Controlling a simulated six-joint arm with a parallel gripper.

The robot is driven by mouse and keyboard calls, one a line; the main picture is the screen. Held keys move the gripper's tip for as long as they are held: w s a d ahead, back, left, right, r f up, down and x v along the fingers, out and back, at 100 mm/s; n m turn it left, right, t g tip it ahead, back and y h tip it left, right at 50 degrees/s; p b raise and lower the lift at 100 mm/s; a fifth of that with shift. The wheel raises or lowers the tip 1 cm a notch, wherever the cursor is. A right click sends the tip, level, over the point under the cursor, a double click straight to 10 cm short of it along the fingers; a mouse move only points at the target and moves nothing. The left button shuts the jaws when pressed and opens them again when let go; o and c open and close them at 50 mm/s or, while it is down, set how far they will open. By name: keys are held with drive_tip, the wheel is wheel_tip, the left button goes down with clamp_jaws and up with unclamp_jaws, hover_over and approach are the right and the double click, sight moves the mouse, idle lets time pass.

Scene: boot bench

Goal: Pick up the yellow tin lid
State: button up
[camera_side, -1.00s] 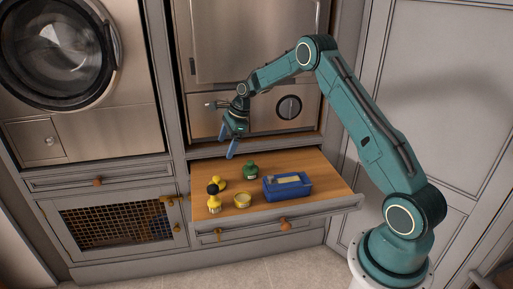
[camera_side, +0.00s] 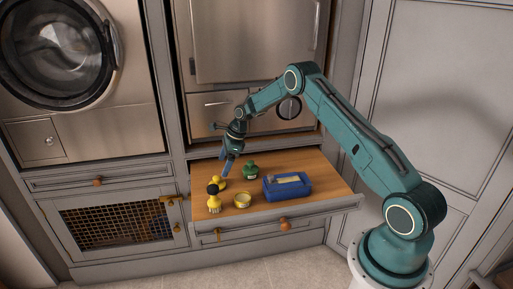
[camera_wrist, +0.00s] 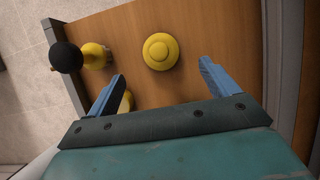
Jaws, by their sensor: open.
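The yellow tin lid (camera_side: 220,183) lies on the wooden pull-out board at its left part. In the wrist view the lid (camera_wrist: 161,52) is a round yellow disc with a raised centre, just beyond the gap between my fingertips. My gripper (camera_side: 227,174) is open and empty, its blue fingers pointing down above and slightly behind the lid. In the wrist view the gripper (camera_wrist: 161,70) has a finger on either side of the gap. The open yellow tin (camera_side: 242,201) stands in front of the lid.
A yellow black-topped object (camera_side: 213,203) stands left of the tin; it also shows in the wrist view (camera_wrist: 97,56). A green bottle (camera_side: 250,170) stands right of my gripper. A blue box (camera_side: 288,188) is farther right. The board (camera_side: 325,189) is clear at its right end.

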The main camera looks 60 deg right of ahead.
sight(218, 177)
drive_tip(key=shift+x, duration=1.75)
drive_tip(key=shift+x, duration=2.6)
drive_tip(key=shift+r, duration=0.1)
drive_tip(key=c, duration=1)
